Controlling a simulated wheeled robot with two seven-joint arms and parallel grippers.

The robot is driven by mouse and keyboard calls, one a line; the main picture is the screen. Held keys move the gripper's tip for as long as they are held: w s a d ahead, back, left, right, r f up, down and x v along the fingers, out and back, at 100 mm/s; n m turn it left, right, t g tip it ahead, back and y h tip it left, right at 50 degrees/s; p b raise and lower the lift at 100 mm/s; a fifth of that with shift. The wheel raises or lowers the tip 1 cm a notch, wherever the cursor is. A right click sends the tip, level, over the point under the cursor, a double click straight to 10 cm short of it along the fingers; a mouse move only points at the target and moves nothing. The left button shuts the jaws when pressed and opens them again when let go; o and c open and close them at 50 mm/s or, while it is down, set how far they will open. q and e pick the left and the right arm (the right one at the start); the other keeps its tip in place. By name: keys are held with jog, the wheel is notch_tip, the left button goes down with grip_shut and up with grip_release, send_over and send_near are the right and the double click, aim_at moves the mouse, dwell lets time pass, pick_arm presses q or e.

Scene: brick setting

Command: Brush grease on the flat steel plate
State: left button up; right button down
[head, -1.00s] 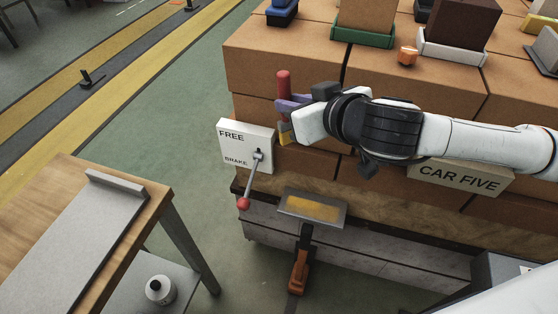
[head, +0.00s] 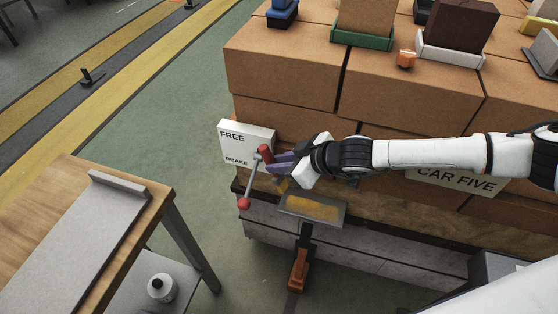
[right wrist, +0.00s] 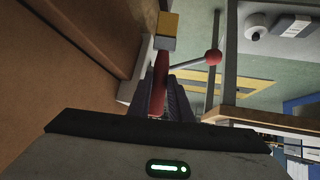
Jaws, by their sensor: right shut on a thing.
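My right gripper (head: 284,167) is shut on a brush with a red handle (head: 265,153) and yellow bristles (head: 282,186). The brush is tilted, its bristles pointing down beside the back edge of a grey tray (head: 338,211) with a yellow patch of grease (head: 312,207) in it. I cannot tell whether the bristles touch the tray. In the right wrist view the red handle (right wrist: 160,78) sits between the fingers, with the yellow bristle end (right wrist: 168,24) beyond. A flat steel plate (head: 75,235) with a raised far edge lies on the wooden table at left. My left gripper is not in view.
A white FREE/BRAKE box (head: 246,136) with a red-knobbed lever (head: 244,204) stands close left of my right gripper. A brick stack (head: 290,75) rises behind. Open floor separates the table and bricks.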

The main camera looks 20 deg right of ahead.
aim_at(280, 181)
jog(key=shift+f+b, duration=1.75)
jog(key=shift+f, duration=1.1)
jog(key=shift+f+b, duration=0.1)
jog(key=shift+b, duration=0.25)
jog(key=shift+f, duration=0.3)
jog(key=shift+f+b, duration=0.4)
jog(key=shift+b, duration=0.3)
jog(key=shift+d, duration=0.1)
